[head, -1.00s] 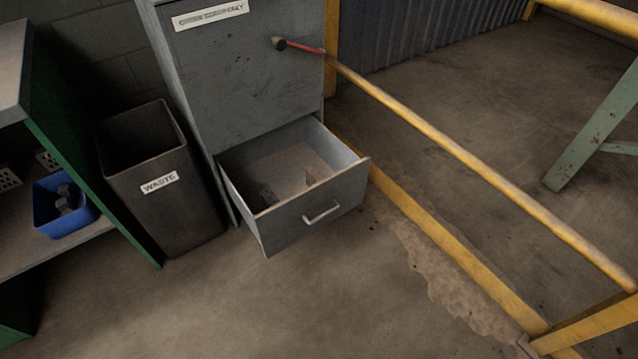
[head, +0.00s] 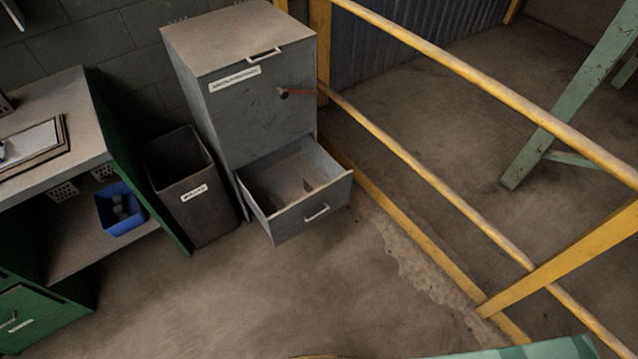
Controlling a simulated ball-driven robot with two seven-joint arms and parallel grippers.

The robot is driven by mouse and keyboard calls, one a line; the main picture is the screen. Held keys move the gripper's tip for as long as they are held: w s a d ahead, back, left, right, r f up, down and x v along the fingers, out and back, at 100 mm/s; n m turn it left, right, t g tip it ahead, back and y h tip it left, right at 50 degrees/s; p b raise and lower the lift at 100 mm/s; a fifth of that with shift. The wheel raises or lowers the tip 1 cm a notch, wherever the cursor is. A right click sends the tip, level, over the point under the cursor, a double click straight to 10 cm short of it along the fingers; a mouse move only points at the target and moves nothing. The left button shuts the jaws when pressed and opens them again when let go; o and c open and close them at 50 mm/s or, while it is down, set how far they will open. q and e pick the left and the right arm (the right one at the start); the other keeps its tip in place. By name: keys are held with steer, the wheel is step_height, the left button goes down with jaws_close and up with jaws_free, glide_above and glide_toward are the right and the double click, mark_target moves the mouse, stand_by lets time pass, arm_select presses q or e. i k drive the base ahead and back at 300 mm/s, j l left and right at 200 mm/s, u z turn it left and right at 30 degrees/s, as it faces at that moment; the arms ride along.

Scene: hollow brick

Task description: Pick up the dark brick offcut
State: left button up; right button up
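The lower drawer (head: 312,212) of a grey metal cabinet stands pulled open. Inside it a small brownish piece (head: 308,186) lies near the right side. A dark shape (head: 270,205) shows at the left front of the drawer floor; I cannot tell if it is an offcut or shadow. A blue bin (head: 121,210) on the shelf at the left holds small grey pieces. I cannot tell for certain which piece is the dark brick offcut. Neither of my grippers is in view.
A dark waste bin (head: 190,205) stands between the green bench (head: 115,165) and the grey cabinet (head: 265,115). Yellow rails (head: 420,165) bound the right side. The floor (head: 270,290) before the drawer is clear.

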mark_target(310, 183)
steer(key=z, duration=0.45)
steer(key=i+j+z, duration=0.1)
steer(key=z, duration=0.35)
steer(key=j+z, duration=0.2)
steer(key=z, duration=0.25)
steer(key=j+z, duration=0.1)
steer(key=z, duration=0.35)
steer(key=j+z, duration=0.25)
steer(key=j, duration=0.2)
steer(key=j+z, duration=0.3)
steer(key=k+j+z, duration=0.25)
steer(key=j, duration=0.25)
steer(key=j+z, duration=0.25)
steer(key=j, duration=0.2)
steer(key=k+j, duration=0.15)
steer(key=j, duration=0.25)
steer(key=k+j, duration=0.15)
steer(key=j, duration=0.25)
steer(key=k+j, duration=0.15)
steer(key=j, duration=0.25)
steer(key=z, duration=0.05)
